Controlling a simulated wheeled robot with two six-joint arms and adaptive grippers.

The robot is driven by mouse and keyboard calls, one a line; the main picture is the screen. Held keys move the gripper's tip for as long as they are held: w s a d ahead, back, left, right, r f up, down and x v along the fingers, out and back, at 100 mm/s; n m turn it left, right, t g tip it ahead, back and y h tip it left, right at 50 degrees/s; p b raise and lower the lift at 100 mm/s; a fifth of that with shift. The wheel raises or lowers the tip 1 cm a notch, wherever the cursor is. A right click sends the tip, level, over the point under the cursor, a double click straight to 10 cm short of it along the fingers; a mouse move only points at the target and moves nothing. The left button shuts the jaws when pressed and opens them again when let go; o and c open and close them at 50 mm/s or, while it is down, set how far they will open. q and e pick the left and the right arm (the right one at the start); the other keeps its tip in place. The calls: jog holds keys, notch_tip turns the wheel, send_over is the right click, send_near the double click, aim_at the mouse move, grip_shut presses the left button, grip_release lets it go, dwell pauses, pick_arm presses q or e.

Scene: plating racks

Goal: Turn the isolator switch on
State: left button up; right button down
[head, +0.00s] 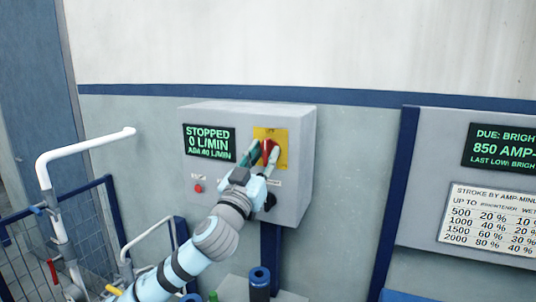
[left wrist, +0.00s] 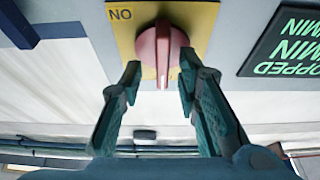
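The red isolator switch knob (head: 270,150) sits on a yellow plate (head: 283,158) on the front of a grey control box (head: 297,205). Its grip stands upright, in line with the marking at the plate's top, which is too small to read surely. My left gripper (head: 260,153) is at the knob, partly covering it. In the left wrist view, the knob (left wrist: 163,48) lies between the open fingers (left wrist: 160,68), with a gap visible on each side. An upside-down ON label (left wrist: 120,14) shows at the plate's corner. My right gripper is not in view.
A display (head: 209,142) beside the switch reads STOPPED, 0 L/MIN. A red button (head: 198,188) sits below it. A white rail (head: 85,145) and blue mesh fence (head: 25,255) stand left. A grey panel with a chart (head: 492,222) is at right.

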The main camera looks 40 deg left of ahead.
pick_arm(q)
jog(key=shift+w+a+f, duration=0.15)
jog(key=shift+a, duration=0.05)
jog(key=c, duration=0.6)
grip_shut()
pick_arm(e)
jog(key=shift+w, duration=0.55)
